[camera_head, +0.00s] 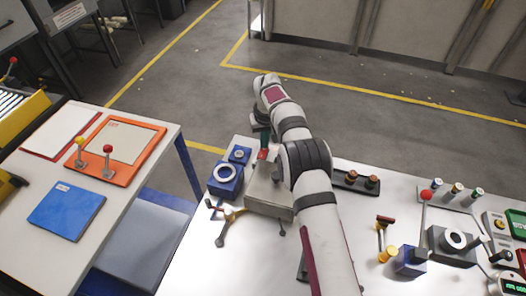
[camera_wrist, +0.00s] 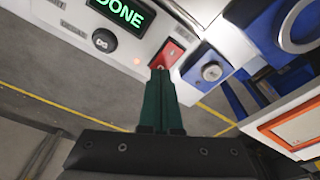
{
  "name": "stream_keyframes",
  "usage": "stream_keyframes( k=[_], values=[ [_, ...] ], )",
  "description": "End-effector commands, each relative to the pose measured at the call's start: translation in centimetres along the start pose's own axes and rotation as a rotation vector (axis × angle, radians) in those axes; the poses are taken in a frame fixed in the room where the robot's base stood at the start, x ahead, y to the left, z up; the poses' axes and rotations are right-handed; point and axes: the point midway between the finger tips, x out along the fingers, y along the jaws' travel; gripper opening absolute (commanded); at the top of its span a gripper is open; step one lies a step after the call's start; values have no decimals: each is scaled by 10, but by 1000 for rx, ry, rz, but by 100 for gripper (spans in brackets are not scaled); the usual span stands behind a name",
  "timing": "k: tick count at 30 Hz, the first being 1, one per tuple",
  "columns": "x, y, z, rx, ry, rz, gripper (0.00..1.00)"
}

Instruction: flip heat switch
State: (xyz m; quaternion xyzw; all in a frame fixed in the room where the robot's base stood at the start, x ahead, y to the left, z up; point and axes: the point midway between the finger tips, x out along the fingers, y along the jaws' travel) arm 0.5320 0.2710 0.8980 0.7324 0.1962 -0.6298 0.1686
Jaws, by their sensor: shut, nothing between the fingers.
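A pale grey box (camera_head: 268,198) stands on the white bench, partly hidden by my arm. In the wrist view its panel (camera_wrist: 135,50) carries a lit green display reading "DONE" (camera_wrist: 122,16), a black round knob (camera_wrist: 104,40) and a red switch (camera_wrist: 168,53). The switch label is too small to read, so I cannot confirm it is the heat switch. My gripper (camera_wrist: 160,73) has green fingers closed together, with nothing between them. The fingertips are at the near edge of the red switch; I cannot tell whether they touch it. The gripper also shows in the head view (camera_head: 264,140).
A blue block with a round silver part (camera_wrist: 211,72) sits close right of the switch. A blue box with a white ring (camera_head: 225,178) stands left of the grey box. Levers, including a red-knobbed one (camera_head: 426,196), crowd the bench's right side.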

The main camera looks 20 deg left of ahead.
Motion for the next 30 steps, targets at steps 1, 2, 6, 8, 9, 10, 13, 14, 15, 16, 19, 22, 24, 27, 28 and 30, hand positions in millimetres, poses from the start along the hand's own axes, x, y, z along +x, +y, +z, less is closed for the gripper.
stream_keyframes(
  k=[1,2,6,8,9,10,13,14,15,16,19,22,24,27,28,30],
  values=[
    [1,0,0,0,0,0,0],
    [1,0,0,0,0,0,0],
    [3,0,1,0,-1,0,0],
    [4,0,1,0,-1,0,0],
    [5,0,1,0,-1,0,0],
    [5,0,1,0,-1,0,0],
    [7,0,1,0,-1,0,0],
    [7,0,1,0,-1,0,0],
    [8,0,2,0,-1,0,0],
    [8,0,2,0,-1,0,0],
    [6,0,1,0,-1,0,0],
    [-4,0,-1,-1,1,1,0],
    [-12,0,-2,-1,1,1,0],
    [-23,0,-4,0,1,0,0],
    [-26,0,-4,0,1,0,0],
    [-34,0,-5,0,1,0,0]
  ],
)
